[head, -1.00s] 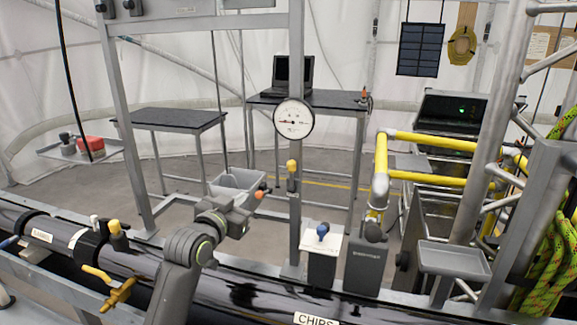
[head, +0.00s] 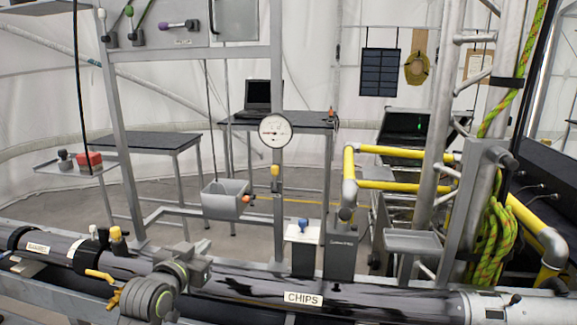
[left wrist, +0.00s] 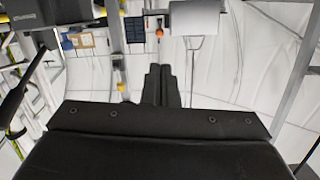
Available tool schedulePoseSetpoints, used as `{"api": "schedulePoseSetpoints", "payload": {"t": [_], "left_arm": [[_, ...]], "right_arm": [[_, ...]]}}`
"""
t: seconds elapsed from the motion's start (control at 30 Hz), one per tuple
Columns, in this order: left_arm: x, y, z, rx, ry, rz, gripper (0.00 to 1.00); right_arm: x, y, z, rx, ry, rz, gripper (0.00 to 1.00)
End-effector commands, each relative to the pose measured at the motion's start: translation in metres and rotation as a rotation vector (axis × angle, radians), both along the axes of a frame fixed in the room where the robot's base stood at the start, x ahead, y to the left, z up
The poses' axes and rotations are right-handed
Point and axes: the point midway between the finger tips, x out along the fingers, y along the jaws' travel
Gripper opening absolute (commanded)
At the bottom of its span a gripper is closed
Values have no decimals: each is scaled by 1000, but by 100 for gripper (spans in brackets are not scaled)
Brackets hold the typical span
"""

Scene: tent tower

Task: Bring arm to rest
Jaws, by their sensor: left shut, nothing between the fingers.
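My left arm comes in at the lower left of the head view, low over the dark pipe (head: 225,283). My left gripper (head: 205,262) is small there, in front of the pipe, and its fingertips are hard to make out. In the left wrist view its two dark fingers (left wrist: 162,84) are together, with nothing between them. My right arm and gripper show in no view.
The dark pipe, labelled CHIPS (head: 303,298), runs across the front with yellow-handled valves (head: 100,275). Behind it are a hanging grey bin (head: 225,200), a round gauge (head: 275,131) and a grey box (head: 341,250). Yellow rails (head: 400,151) stand at right.

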Motion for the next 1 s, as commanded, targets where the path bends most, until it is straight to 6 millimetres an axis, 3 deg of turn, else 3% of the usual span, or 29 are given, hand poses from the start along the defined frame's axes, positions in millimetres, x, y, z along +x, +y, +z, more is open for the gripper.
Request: {"api": "schedulePoseSetpoints", "payload": {"t": [0.23,0.37,0.47,0.6,0.7,0.8,1.0], "left_arm": [[-37,17,-58,14,133,41,0],[-68,30,-97,22,232,74,0],[-105,42,-134,32,337,110,0],[-175,63,-186,47,516,177,0],[-230,76,-215,58,645,227,0],[-281,86,-235,67,759,276,0],[-361,99,-253,81,931,354,0]], "right_arm": [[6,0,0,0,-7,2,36],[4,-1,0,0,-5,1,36],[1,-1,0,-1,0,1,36],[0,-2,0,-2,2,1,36],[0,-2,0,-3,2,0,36],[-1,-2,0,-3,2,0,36],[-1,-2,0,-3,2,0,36]]}}
